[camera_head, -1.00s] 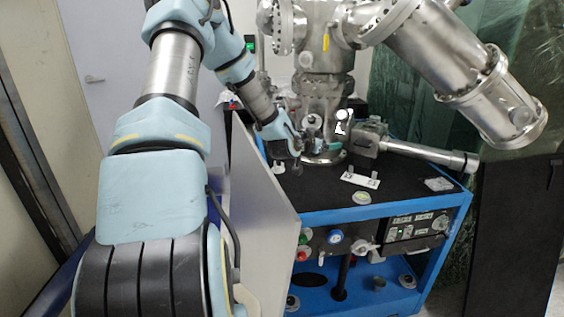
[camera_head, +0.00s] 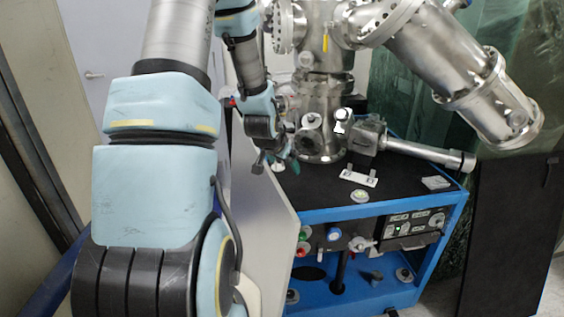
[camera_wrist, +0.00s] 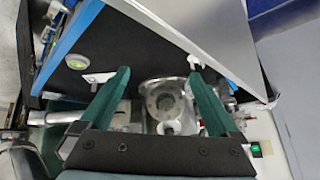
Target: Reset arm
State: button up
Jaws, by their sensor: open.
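My gripper (camera_head: 277,165) is at the end of my arm, near the left edge of the black tabletop, left of the steel vacuum chamber (camera_head: 318,125). In the wrist view its two green fingers (camera_wrist: 160,95) are spread wide with nothing between them. The chamber's round flange (camera_wrist: 163,100) shows beyond the gap between the fingers. In the head view the fingers are small and partly dark, and I cannot tell their exact distance from the chamber.
A blue-framed cart (camera_head: 385,210) with a black top carries the chamber. A grey panel (camera_head: 262,215) stands along its left side, close to my arm. A steel cylinder (camera_head: 490,95) juts out at upper right. A white plate (camera_head: 359,179) lies on the cart top.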

jog(key=shift+s+a, duration=0.15)
jog(key=shift+a, duration=0.05)
jog(key=s+a+r+n+g+y, duration=0.1)
jog(key=s+a+r+n+g, duration=0.1)
jog(key=s, duration=0.8)
jog(key=s+a+r+n+g+y, duration=0.1)
jog(key=s+a+r+n+g, duration=0.2)
jog(key=s+a+r, duration=0.3)
jog(key=s+a+n, duration=0.1)
jog(key=s, duration=0.3)
jog(key=shift+s+a+r+y, duration=0.2)
jog(key=shift+s+a+y, duration=0.1)
jog(key=shift+s+a, duration=0.05)
